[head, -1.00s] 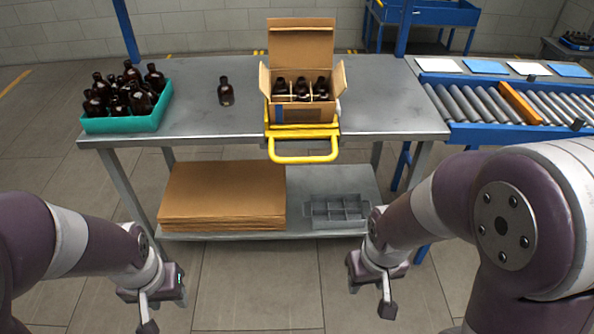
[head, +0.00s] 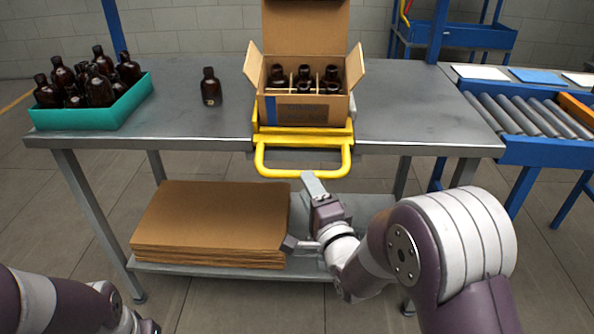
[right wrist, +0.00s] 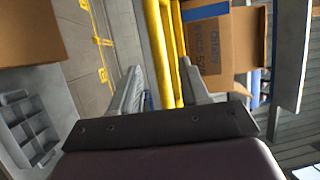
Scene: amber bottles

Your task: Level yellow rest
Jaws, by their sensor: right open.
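The yellow rest (head: 303,136) is at the front edge of the grey table, with its looped handle bar (head: 303,173) sticking out over the edge. An open cardboard box (head: 304,109) with several amber bottles in it stands on the rest. In the right wrist view the yellow bars (right wrist: 165,50) run up between and beyond the fingers, and the box (right wrist: 215,50) lies on its side in the picture.
A teal crate (head: 100,119) of amber bottles stands at the table's left, with a lone bottle (head: 210,88) beside it. A cardboard stack (head: 212,220) lies on the lower shelf. A roller conveyor (head: 520,113) is at right. The table's right part is clear.

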